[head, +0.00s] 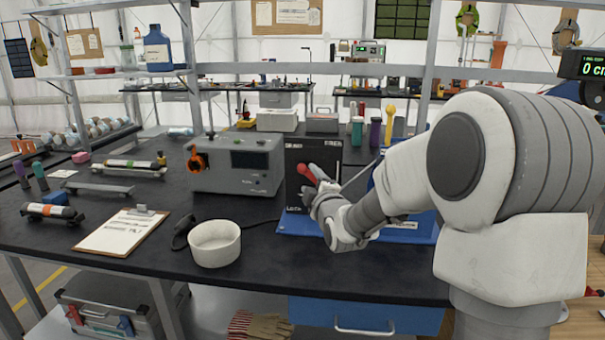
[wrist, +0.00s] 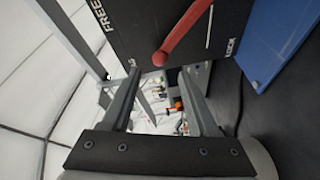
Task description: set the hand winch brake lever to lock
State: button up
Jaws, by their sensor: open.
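The brake lever is a red bar (head: 318,173) on the front of an upright black panel (head: 299,160). In the wrist view the red lever (wrist: 190,30) slants across the black panel (wrist: 140,22), its rounded end near the picture's middle. The word FREE is at the panel's upper left there, and LOCK at its right. My gripper (wrist: 160,78) is open, with its two fingers apart and the lever's end just beyond and between the tips. In the head view my gripper (head: 318,194) is at the panel front, and my wrist partly hides the lever and panel.
The panel stands on a blue base (head: 290,224). A grey box with an orange knob (head: 236,165) stands to its left. A white bowl (head: 215,243) and a clipboard (head: 122,231) lie nearer the front of the black bench. Blue parts behind my arm are partly hidden.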

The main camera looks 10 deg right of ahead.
aim_at(304, 170)
jog(key=w, duration=0.6)
jog(key=shift+w+a+f, duration=0.15)
jog(key=shift+w+a, duration=0.05)
jog(key=shift+w, duration=0.1)
grip_shut()
dwell(1.2)
